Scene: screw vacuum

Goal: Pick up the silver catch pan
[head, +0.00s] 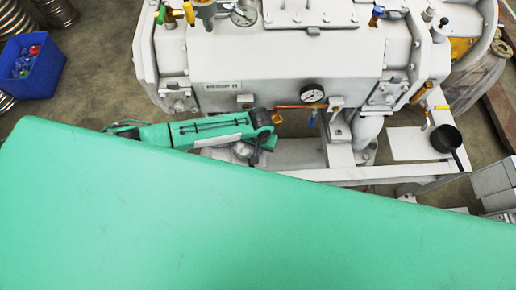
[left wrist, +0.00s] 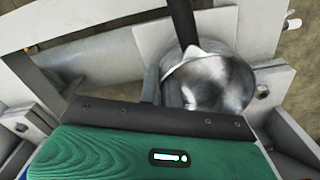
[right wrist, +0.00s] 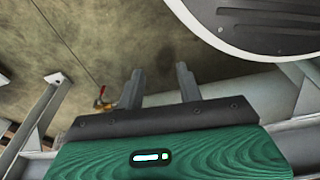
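The silver catch pan appears to be the shiny round metal piece (left wrist: 212,82) just ahead of my gripper in the left wrist view. A dark bar comes down to it from the top edge. In the head view, my left gripper (head: 252,148) hangs at the end of my green arm, low in front of the white machine. A small silver patch (head: 241,151) shows beside it, mostly hidden.
The white machine (head: 290,67) with a pressure gauge (head: 313,93) stands close behind the left gripper. A black pan (head: 444,138) sits on the frame at the right. A blue bin (head: 32,68) stands at upper left. A green surface of mine covers the foreground.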

